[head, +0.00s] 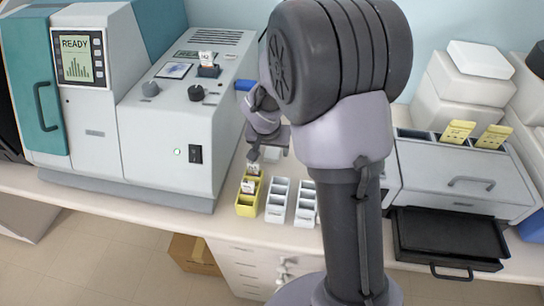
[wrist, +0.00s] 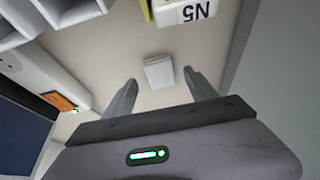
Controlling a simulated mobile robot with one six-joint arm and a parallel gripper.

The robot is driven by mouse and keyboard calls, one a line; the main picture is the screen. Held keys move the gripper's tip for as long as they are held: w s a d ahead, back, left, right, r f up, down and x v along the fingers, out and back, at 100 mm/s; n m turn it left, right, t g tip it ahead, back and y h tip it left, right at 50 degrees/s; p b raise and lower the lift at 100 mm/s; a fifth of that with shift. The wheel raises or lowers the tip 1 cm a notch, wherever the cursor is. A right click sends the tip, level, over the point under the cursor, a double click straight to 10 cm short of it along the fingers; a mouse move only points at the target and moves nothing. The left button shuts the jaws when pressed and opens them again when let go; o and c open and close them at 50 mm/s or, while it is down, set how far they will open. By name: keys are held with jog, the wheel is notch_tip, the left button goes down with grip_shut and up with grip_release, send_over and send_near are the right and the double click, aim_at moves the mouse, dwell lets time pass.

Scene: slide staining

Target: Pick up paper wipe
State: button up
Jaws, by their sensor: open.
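A small white folded pad, which looks like the paper wipe (wrist: 158,72), lies flat on the pale bench in the wrist view. It sits ahead of my gripper (wrist: 160,92), roughly centred between the fingertips. The two grey fingers are spread wide with nothing between them, and I see no contact with the pad. In the head view my gripper (head: 253,153) hangs over the bench behind the yellow slide rack (head: 245,210). The arm hides part of the bench there, and I cannot clearly make out the wipe in that view.
White racks (head: 277,203) stand right of the yellow one. A white label marked N5 (wrist: 190,12) is close above the pad in the wrist view. The grey machine (head: 140,135) reading READY stands left. A black tray (head: 450,235) juts out at right.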

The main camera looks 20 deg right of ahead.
aim_at(272, 154)
jog(key=x, duration=0.2)
jog(key=shift+w+f, duration=0.15)
jog(key=shift+f, duration=0.1)
jog(key=shift+r, duration=0.1)
jog(key=c, duration=1.4)
notch_tip(272, 154, up, 10)
jog(key=p, duration=0.4)
